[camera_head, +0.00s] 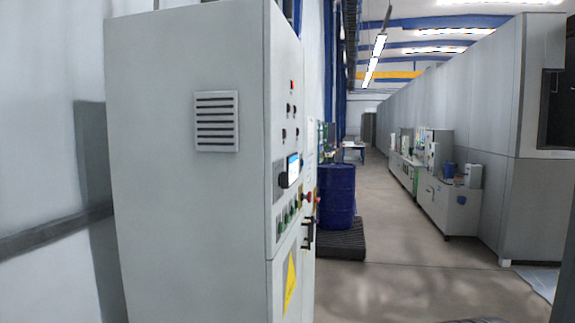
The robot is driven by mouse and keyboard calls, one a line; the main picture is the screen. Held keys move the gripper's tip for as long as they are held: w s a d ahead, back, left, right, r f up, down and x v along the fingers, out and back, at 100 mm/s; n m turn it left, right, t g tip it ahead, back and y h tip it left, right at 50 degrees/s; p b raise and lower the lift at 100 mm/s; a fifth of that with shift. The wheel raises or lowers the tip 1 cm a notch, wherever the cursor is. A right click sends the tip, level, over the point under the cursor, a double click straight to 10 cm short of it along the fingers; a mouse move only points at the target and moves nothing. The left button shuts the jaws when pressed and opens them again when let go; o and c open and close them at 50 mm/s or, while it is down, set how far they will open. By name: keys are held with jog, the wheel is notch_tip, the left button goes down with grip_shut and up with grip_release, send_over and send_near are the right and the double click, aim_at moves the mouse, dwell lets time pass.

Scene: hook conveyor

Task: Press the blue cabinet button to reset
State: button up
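A tall light grey control cabinet (190,210) fills the left and middle of the head view. Its control face (285,130) is on its right side and shows at a steep slant. That face carries a red lamp or button (292,85), several dark knobs (290,108), a small lit screen (294,169), a row of green and dark buttons (285,220) and a larger red knob (308,197). I cannot make out a blue button at this angle and size. My gripper is not in view.
A blue drum (336,198) stands on a dark pallet (345,240) beyond the cabinet. Grey benches with equipment (445,200) and a long grey enclosure (525,150) line the right. The floor (410,255) between them is clear. A wall (50,140) is close behind the cabinet.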

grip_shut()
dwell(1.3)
